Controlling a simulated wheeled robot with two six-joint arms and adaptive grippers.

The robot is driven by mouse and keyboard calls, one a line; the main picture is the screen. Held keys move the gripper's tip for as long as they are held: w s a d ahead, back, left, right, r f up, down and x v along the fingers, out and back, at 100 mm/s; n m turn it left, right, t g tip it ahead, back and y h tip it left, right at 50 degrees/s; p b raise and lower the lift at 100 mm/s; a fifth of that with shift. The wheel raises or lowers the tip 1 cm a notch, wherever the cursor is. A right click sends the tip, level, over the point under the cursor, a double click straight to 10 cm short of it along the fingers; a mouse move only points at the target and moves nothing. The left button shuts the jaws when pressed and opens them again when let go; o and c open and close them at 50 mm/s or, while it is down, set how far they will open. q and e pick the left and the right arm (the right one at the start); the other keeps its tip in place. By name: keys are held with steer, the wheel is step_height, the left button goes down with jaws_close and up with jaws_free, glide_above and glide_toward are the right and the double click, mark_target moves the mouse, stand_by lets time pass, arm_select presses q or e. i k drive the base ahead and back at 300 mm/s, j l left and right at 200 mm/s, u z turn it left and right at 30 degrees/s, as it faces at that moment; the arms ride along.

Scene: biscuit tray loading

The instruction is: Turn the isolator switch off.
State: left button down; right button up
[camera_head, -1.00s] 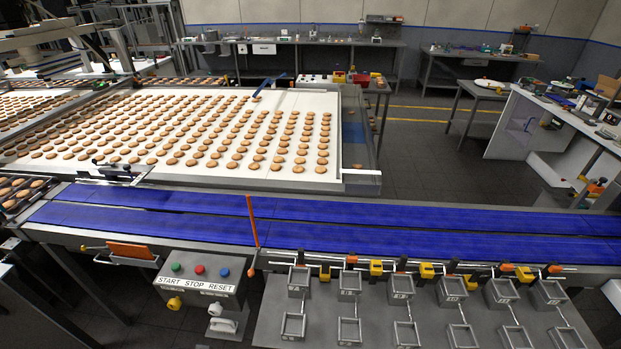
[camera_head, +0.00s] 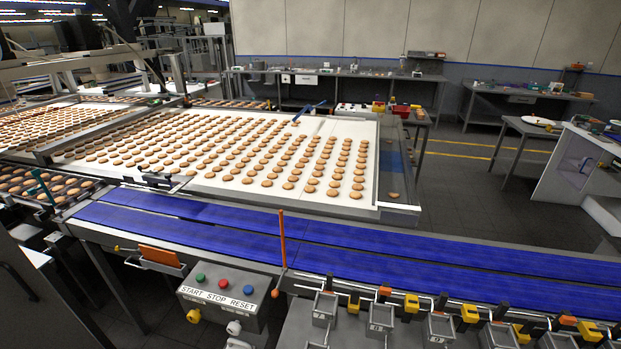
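I cannot make out a part that is clearly the isolator switch. A grey control box (camera_head: 219,301) with green, red and blue buttons labelled START, STOP and RESET is mounted on the near side of the blue conveyor (camera_head: 390,245). A yellow knob (camera_head: 193,316) sits at the box's lower left, and a white rounded part (camera_head: 234,327) lies below it, partly cut off by the bottom edge. I cannot tell what either one does. Neither of my grippers shows in the view.
Rows of biscuits lie on a white bed (camera_head: 345,207) beyond the conveyor. Several grey metal holders (camera_head: 325,308) stand at the lower right. Open floor (camera_head: 460,190) lies at right, behind the conveyor.

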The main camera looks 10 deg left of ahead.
mark_target(193, 316)
steer(key=k+l+u, duration=0.1)
steer(key=u, duration=0.35)
steer(key=k+u, duration=0.15)
steer(key=u, duration=0.3)
steer(key=k+l+u, duration=0.1)
steer(key=u, duration=0.35)
